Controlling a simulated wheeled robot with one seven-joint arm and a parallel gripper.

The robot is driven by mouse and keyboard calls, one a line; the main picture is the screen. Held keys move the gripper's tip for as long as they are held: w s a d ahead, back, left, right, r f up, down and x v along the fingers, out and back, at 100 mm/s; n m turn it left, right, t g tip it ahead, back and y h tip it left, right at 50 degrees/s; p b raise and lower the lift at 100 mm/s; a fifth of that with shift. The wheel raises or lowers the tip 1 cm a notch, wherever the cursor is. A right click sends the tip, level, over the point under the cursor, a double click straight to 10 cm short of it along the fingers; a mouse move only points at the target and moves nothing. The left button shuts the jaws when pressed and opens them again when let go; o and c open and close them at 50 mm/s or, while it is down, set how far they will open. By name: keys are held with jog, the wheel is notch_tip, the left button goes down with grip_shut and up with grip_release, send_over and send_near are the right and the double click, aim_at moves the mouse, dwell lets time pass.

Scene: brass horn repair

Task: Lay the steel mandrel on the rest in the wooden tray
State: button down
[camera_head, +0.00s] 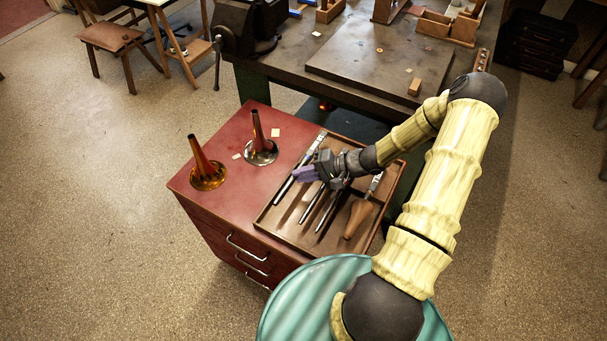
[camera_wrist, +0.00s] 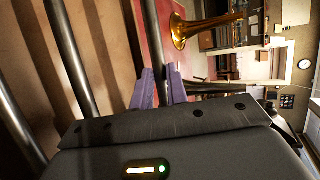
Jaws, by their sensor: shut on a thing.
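My gripper (camera_head: 304,174) is over the left side of the wooden tray (camera_head: 270,226). Its purple fingers (camera_wrist: 160,88) are shut on a long steel rod, taken as the steel mandrel (camera_wrist: 153,35), which passes between them in the wrist view. In the head view the mandrel (camera_head: 284,190) slants along the tray's left edge, partly hidden by the fingers. I cannot tell how far it is above the tray floor. Other steel rods (camera_wrist: 70,60) lie beside it, roughly parallel. The rest cannot be made out clearly; my gripper and the rods cover much of the tray.
A wooden mallet-like tool (camera_head: 357,216) lies at the tray's right. Two brass horn bells, one amber (camera_head: 207,178) and one with a silvery flare (camera_head: 261,150), stand on the red cabinet (camera_head: 225,205) left of the tray. A workbench (camera_head: 350,65) with a vise stands behind.

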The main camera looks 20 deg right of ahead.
dwell(0.8)
jog(key=shift+f+b, duration=0.55)
jog(key=shift+b, duration=0.15)
jog(key=shift+f, duration=0.1)
jog(key=shift+r, duration=0.2)
jog(key=shift+r+p, duration=0.35)
jog(key=shift+r, duration=0.2)
jog(key=shift+b, duration=0.5)
dwell(1.1)
jog(key=shift+f, duration=0.1)
jog(key=shift+f+b, duration=0.6)
jog(key=shift+f, duration=0.05)
